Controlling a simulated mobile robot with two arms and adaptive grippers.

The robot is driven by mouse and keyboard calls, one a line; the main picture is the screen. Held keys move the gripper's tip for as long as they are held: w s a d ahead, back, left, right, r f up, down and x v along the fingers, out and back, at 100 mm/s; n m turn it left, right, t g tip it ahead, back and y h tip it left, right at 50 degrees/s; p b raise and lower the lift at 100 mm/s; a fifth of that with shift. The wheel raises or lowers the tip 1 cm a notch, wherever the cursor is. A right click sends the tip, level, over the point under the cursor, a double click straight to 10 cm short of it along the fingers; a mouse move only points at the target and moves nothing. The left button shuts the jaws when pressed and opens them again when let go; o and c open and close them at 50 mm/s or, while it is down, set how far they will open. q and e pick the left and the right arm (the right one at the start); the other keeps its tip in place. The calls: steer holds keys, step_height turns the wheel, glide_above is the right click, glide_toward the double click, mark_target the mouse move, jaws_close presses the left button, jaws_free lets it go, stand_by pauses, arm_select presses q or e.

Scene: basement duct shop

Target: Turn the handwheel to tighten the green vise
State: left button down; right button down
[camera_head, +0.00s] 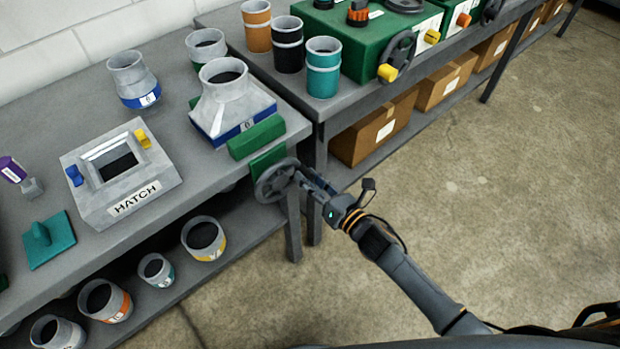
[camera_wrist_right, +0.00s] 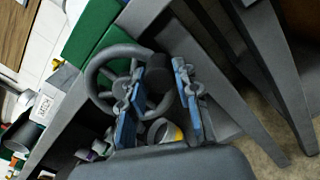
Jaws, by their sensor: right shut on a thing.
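The green vise (camera_head: 256,138) is fixed at the front right edge of the left bench. Its dark grey handwheel (camera_head: 262,184) faces out over the floor below the jaws. My right gripper (camera_head: 299,172) reaches the wheel's right side from the front. In the right wrist view, the spoked handwheel (camera_wrist_right: 98,71) and green vise (camera_wrist_right: 92,28) show beyond the blue-padded fingers (camera_wrist_right: 160,92). The fingers are shut on the handwheel, at a dark cylindrical handle by its rim. The fingers partly hide the wheel. My left gripper is in neither view.
A grey duct fitting with a blue band (camera_head: 226,102) stands right behind the vise. A hatch box (camera_head: 120,196) sits to its left. A second bench (camera_head: 312,98) with green control boxes (camera_head: 385,60) stands at the right. The concrete floor (camera_head: 480,190) is clear.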

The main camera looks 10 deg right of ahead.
mark_target(260, 197)
steer(key=s+a+f+m, duration=0.1)
steer(key=a+m, duration=0.1)
steer(key=m, duration=0.6)
steer(key=s+a+f+m, duration=0.1)
steer(key=s+a+m, duration=0.1)
steer(key=m, duration=0.7)
steer(key=s+a+f+m+p, duration=0.1)
steer(key=a+m, duration=0.3)
steer(key=m, duration=0.5)
steer(key=shift+s+a+f, duration=0.2)
steer(key=shift+s+f, duration=0.3)
steer(key=shift+s, duration=0.25)
steer(key=m, duration=0.1)
steer(key=m+p, duration=0.1)
steer(key=r, duration=0.1)
steer(key=shift+s+a+m, duration=0.25)
steer(key=shift+a+m, duration=0.15)
steer(key=m, duration=0.1)
steer(key=r+m+p, duration=0.2)
steer(key=m, duration=0.1)
steer(key=shift+s+a, duration=0.2)
steer(key=shift+a, duration=0.15)
steer(key=shift+r+m+p, duration=0.2)
steer(key=shift+r+m, duration=0.15)
steer(key=shift+m, duration=0.4)
steer(key=shift+r+m+p, duration=0.15)
steer(key=shift+r+m, duration=0.15)
steer(key=shift+m, duration=0.45)
